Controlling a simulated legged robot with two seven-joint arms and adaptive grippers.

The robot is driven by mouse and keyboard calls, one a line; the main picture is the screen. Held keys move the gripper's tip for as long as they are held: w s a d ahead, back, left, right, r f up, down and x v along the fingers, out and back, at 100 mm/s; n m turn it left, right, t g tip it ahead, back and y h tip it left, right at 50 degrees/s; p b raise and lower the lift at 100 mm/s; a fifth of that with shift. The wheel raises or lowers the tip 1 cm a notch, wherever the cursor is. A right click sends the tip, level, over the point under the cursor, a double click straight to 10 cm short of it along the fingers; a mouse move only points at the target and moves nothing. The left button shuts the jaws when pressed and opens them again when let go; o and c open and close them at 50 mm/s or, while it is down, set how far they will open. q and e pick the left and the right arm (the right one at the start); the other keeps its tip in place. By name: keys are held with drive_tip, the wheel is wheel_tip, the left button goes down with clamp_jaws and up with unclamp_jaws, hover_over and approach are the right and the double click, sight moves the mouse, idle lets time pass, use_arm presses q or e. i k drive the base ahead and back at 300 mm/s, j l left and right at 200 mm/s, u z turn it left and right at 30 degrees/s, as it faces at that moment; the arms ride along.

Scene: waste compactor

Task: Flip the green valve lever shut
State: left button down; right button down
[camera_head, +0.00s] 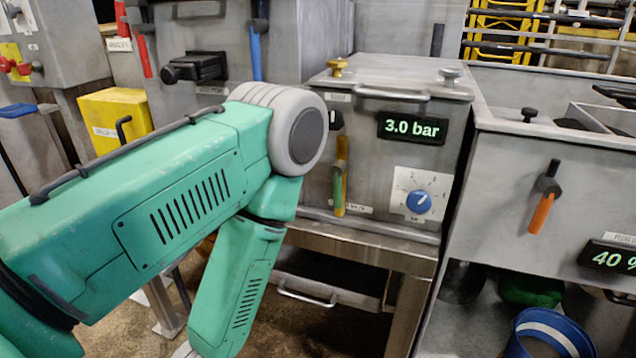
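The green valve lever (338,192) hangs down the front of the grey metal box with the 3.0 bar display. The arm's lower link runs out of the bottom edge, so my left gripper is hidden. My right arm and gripper do not show.
A blue dial (419,202) sits right of the lever, below the 3.0 bar display (411,128). An orange lever (542,212) is on the right unit. Blue (255,55) and red (145,55) levers hang at the back left. A yellow box (115,120) stands behind my arm.

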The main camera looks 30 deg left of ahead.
sight(337, 168)
drive_tip(key=u, duration=0.85)
